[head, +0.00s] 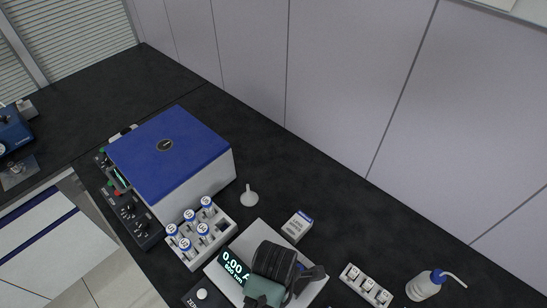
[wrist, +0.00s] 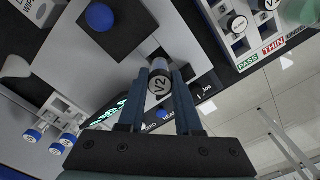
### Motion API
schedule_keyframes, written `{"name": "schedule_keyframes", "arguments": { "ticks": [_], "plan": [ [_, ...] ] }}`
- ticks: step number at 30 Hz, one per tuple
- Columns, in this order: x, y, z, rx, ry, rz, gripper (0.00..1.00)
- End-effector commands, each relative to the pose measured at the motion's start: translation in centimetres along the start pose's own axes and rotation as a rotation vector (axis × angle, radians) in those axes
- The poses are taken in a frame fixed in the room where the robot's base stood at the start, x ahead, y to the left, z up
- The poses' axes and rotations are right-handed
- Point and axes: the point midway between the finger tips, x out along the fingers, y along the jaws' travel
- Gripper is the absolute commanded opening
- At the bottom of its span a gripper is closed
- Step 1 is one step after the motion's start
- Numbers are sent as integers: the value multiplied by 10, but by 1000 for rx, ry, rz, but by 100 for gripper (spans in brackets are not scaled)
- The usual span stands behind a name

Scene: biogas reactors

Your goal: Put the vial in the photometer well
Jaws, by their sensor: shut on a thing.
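In the wrist view my gripper (wrist: 160,78) is shut on the vial marked V2 (wrist: 158,85). The photometer (head: 251,238) is a pale box with a lit display reading 0.00 A, partly covered by my arm in the head view. In the wrist view the photometer (wrist: 88,70) lies beneath the vial, with a black square part bearing a blue knob (wrist: 100,17) beside it. The well is not clearly seen, and I cannot tell whether the vial's lower end touches anything. The vial is hidden in the head view.
A white rack (head: 222,238) with several vials stands left of the photometer, before a blue-topped machine (head: 170,150). A small rack (head: 367,287) and a wash bottle (head: 424,287) are at right.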

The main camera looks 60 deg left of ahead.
Motion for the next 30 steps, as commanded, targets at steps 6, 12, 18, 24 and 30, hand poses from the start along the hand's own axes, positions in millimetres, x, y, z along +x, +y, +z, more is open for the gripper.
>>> {"name": "schedule_keyframes", "arguments": {
  "ticks": [6,12,18,24,30],
  "plan": [
    [25,-1,0,2,1,-3,0],
    [44,0,1,3,-1,2,0],
    [45,0,1,3,-1,2,0],
    [50,0,0,3,-1,1,0],
    [48,0,1,3,-1,2,46]
  ]
}}
